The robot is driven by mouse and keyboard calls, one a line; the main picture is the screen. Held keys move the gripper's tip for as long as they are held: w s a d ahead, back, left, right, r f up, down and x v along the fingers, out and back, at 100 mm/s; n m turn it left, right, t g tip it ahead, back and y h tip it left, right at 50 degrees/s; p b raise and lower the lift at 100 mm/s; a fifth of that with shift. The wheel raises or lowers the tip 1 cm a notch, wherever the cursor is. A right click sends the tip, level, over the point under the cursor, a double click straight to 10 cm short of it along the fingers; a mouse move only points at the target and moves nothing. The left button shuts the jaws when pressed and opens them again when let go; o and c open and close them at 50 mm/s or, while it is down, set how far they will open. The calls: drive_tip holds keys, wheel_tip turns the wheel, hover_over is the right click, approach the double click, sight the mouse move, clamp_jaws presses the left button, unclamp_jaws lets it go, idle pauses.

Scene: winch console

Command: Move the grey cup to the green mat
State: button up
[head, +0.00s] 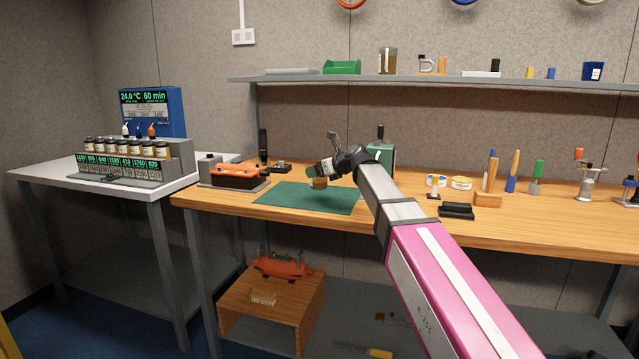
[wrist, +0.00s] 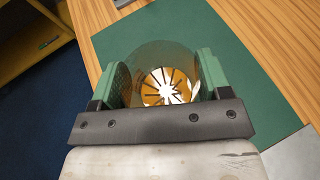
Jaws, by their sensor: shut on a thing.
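My gripper (head: 321,171) is shut on a cup (head: 320,184) over the back part of the green mat (head: 290,198). In the wrist view the green fingers (wrist: 164,78) press on both sides of the cup (wrist: 160,52). Its wall looks greyish and see-through, with amber and a white spoked pattern showing inside. From the head view it looks brownish and roughly upright. The mat (wrist: 245,60) spreads below and around it in the wrist view. I cannot tell whether the cup's base touches the mat.
An orange-and-grey device (head: 238,176) stands left of the mat. A green container (head: 382,155) stands behind my arm. White tubs (head: 461,183), a black block (head: 457,211) and upright tools (head: 492,172) are to the right. The mat's front and left are clear.

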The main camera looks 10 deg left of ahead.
sight(326, 180)
drive_tip(key=shift+w+d+f, duration=0.15)
drive_tip(key=shift+w+f, duration=0.05)
drive_tip(key=shift+f, duration=1.9)
drive_tip(key=o, duration=1)
drive_tip(key=shift+f, duration=0.15)
drive_tip(key=v, duration=1.2)
drive_tip(key=shift+r, duration=0.25)
